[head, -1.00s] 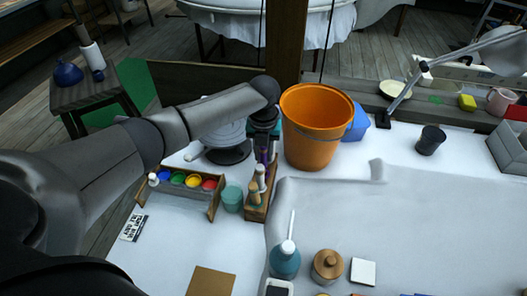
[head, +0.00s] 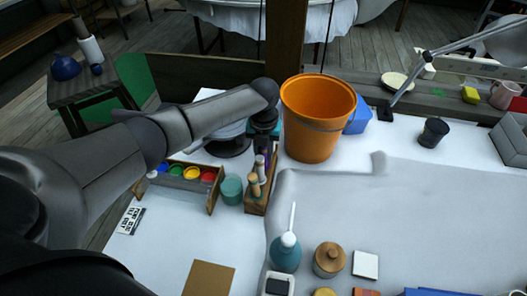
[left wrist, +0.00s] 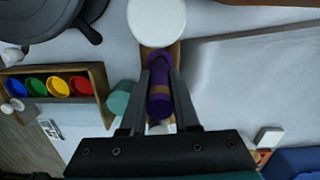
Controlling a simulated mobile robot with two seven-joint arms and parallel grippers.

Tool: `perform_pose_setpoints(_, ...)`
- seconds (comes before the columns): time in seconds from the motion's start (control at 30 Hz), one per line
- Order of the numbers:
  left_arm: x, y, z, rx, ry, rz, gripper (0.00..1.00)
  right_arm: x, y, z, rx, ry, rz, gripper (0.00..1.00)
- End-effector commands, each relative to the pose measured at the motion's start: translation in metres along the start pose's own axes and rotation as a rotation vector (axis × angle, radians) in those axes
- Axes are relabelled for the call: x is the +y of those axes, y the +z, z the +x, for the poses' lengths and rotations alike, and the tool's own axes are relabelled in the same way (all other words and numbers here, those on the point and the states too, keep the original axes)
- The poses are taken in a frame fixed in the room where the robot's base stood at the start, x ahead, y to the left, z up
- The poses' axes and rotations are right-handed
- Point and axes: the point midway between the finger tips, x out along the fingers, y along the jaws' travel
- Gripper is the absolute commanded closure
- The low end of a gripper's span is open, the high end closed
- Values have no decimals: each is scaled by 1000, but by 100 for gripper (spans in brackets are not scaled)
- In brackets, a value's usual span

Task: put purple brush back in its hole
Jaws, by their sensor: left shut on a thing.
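The purple brush (left wrist: 159,88) stands between the fingers of my left gripper (left wrist: 160,62) in the left wrist view. The left gripper (head: 264,140) is shut on it, over the back end of the wooden brush holder (head: 256,204) in the head view. Only a little purple shows there, behind the other handles. Several pale-handled tools (head: 255,188) stand upright in the holder. I cannot tell whether the brush's lower end is in a hole, as the hand and tools hide it. The right gripper is out of view.
An orange bucket (head: 317,120) stands close right of the left gripper. A teal cup (head: 231,190) and a paint box (head: 186,182) stand left of the holder. A teal bottle (head: 286,252) and a lidded jar (head: 330,260) are in front. The right cloth area is mostly clear.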

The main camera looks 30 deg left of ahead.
Motion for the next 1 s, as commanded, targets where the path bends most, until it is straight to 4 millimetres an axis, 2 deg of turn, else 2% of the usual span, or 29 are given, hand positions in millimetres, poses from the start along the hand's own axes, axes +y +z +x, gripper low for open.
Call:
perform_pose_setpoints(0.67, 0, -1, 6, 1, 0, 0, 100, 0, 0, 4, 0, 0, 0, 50)
perform_pose_setpoints(0.7, 0, -1, 6, 1, 0, 0, 70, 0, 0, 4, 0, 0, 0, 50)
perform_pose_setpoints(1.0, 0, 0, 5, 1, 0, 0, 36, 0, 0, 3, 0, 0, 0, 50)
